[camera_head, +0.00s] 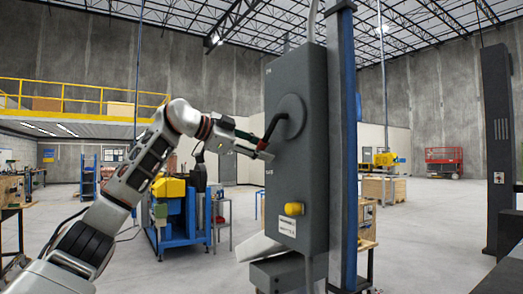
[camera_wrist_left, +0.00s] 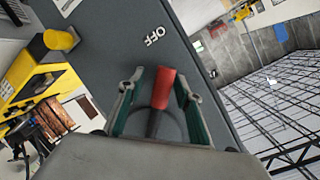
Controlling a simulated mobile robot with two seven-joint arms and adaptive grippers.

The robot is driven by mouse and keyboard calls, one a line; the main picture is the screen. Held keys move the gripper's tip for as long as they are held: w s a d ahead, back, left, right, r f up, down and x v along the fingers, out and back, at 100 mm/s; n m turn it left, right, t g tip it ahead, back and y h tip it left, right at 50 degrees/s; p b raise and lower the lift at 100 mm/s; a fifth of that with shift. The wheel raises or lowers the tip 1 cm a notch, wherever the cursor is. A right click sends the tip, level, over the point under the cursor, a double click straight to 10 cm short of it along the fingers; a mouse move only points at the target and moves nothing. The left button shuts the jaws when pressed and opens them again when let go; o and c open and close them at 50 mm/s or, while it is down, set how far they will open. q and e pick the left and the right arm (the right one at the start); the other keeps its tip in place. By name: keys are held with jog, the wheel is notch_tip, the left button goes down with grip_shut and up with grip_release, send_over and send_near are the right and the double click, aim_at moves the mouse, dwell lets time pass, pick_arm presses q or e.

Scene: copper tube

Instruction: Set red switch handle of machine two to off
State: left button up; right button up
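The grey switch box (camera_head: 310,160) stands upright on a blue post at the centre of the head view. A round disc (camera_head: 291,112) on its face carries the red switch handle (camera_head: 272,127), which slants down and to the left. In the left wrist view, the red handle (camera_wrist_left: 163,88) lies between the green-padded fingers of my left gripper (camera_wrist_left: 158,95), with a gap visible on at least one side. The OFF label (camera_wrist_left: 155,36) lies beyond the handle's tip. My left gripper (camera_head: 258,146) is at the handle in the head view. My right gripper is out of view.
A yellow knob (camera_head: 293,209) sticks out low on the box face. A blue-framed machine with a yellow top (camera_head: 169,187) stands behind my left arm. A dark column (camera_head: 497,140) stands at the right.

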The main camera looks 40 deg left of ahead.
pick_arm(q)
jog(key=v, duration=1.2)
dwell(0.4)
